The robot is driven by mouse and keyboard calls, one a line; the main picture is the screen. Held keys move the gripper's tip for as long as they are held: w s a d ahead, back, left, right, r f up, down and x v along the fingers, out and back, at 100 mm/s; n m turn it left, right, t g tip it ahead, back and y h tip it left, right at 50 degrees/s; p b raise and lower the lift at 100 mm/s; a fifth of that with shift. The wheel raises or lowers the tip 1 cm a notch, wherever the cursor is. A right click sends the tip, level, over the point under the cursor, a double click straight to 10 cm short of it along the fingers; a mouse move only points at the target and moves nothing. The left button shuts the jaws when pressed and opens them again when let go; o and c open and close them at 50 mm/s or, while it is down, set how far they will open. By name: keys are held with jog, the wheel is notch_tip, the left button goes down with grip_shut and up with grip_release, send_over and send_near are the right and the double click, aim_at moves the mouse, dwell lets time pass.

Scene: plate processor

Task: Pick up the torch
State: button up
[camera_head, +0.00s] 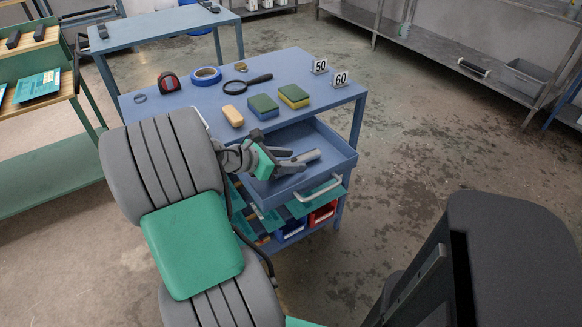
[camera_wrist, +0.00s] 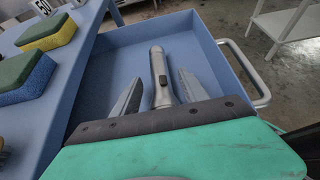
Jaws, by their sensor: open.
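The torch (camera_wrist: 158,66) is a grey metal cylinder with a dark switch. It lies in the open blue drawer (camera_wrist: 215,50) of the blue cart. In the wrist view my gripper (camera_wrist: 158,85) is open, with one finger on each side of the torch and its near end hidden behind the gripper body. I cannot tell whether the fingers touch it. In the head view the torch (camera_head: 305,157) shows in the drawer at the tips of my gripper (camera_head: 299,162), partly hidden by the fingers.
The cart top (camera_head: 200,97) above the drawer holds sponges (camera_head: 264,106), a magnifying glass (camera_head: 247,84), blue tape (camera_head: 206,75) and number signs (camera_head: 340,79). The drawer walls surround my fingers, and its handle (camera_head: 318,191) sticks out in front. Coloured bins (camera_head: 322,213) sit below.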

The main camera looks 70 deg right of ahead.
jog(key=shift+s, duration=0.1)
jog(key=shift+c, duration=0.4)
grip_shut()
